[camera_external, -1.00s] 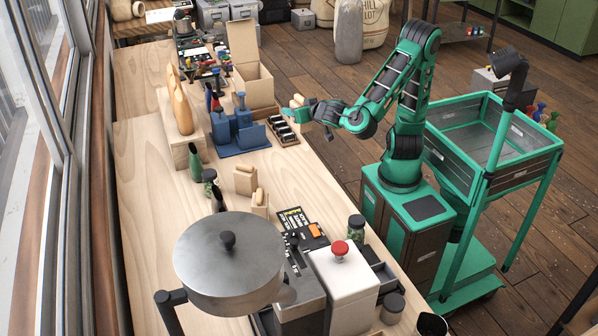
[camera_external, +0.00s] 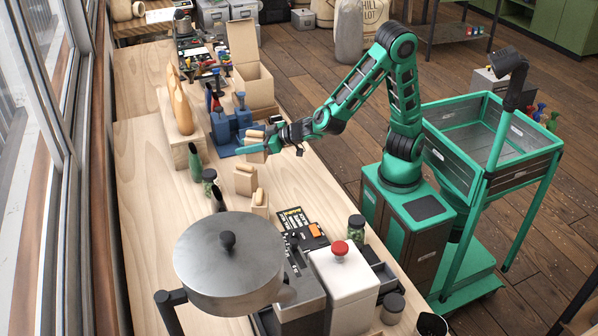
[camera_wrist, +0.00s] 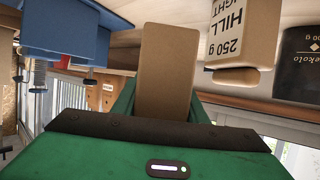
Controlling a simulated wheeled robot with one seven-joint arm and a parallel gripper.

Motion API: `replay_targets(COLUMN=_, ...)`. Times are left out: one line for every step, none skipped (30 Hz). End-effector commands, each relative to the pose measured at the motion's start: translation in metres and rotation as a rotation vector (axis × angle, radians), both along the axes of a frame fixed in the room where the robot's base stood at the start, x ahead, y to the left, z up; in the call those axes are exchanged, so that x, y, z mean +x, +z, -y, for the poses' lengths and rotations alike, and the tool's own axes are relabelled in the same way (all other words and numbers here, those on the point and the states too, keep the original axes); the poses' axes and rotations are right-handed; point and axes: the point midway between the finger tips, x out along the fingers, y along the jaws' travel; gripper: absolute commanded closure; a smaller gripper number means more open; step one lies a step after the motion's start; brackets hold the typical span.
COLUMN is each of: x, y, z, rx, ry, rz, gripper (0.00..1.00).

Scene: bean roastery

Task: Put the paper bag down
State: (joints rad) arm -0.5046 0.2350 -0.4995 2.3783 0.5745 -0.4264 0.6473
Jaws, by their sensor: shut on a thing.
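My gripper (camera_external: 255,147) is shut on a small tan paper bag (camera_external: 254,154) and holds it over the wooden bench, in front of the blue stand. In the wrist view the same bag (camera_wrist: 167,70) shows as a plain brown face between the green fingers. I cannot tell whether its bottom touches the bench. In the wrist view a printed bag (camera_wrist: 243,35) stands to the right of the held one.
A blue stand (camera_external: 228,133) is close behind my gripper, with an open cardboard box (camera_external: 252,85) beyond it. Dark green bottles (camera_external: 195,163) stand to the left. The bench's left strip is clear.

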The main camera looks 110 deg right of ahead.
Motion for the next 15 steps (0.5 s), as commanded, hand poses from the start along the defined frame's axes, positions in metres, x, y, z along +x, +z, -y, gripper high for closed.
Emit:
replay_targets(x=0.005, y=0.000, z=0.004, rx=0.000, ry=0.029, rz=0.004, gripper=0.96)
replay_targets(x=0.009, y=-0.001, z=0.004, rx=0.001, ry=0.052, rz=0.004, gripper=0.96)
replay_targets(x=0.013, y=-0.002, z=0.004, rx=0.001, ry=0.082, rz=0.005, gripper=0.96)
replay_targets(x=0.017, y=-0.002, z=0.004, rx=0.000, ry=0.104, rz=0.006, gripper=0.96)
replay_targets(x=0.020, y=-0.002, z=0.004, rx=0.000, ry=0.126, rz=0.005, gripper=0.96)
replay_targets(x=0.024, y=-0.002, z=0.004, rx=0.000, ry=0.153, rz=0.007, gripper=0.96)
replay_targets(x=0.027, y=-0.002, z=0.004, rx=0.000, ry=0.173, rz=0.006, gripper=0.96)
replay_targets(x=0.030, y=-0.002, z=0.004, rx=0.000, ry=0.192, rz=0.005, gripper=0.96)
replay_targets(x=0.033, y=-0.002, z=0.003, rx=-0.001, ry=0.217, rz=0.006, gripper=0.96)
replay_targets(x=0.035, y=-0.002, z=0.003, rx=-0.001, ry=0.235, rz=0.006, gripper=0.96)
replay_targets(x=0.038, y=-0.002, z=0.002, rx=0.000, ry=0.252, rz=0.005, gripper=0.96)
replay_targets(x=0.041, y=-0.001, z=0.002, rx=-0.001, ry=0.275, rz=0.006, gripper=0.96)
replay_targets(x=0.043, y=0.000, z=0.002, rx=-0.001, ry=0.292, rz=0.005, gripper=0.96)
replay_targets(x=0.045, y=0.000, z=0.002, rx=-0.002, ry=0.307, rz=0.005, gripper=0.96)
replay_targets(x=0.047, y=0.001, z=0.002, rx=-0.001, ry=0.328, rz=0.006, gripper=0.96)
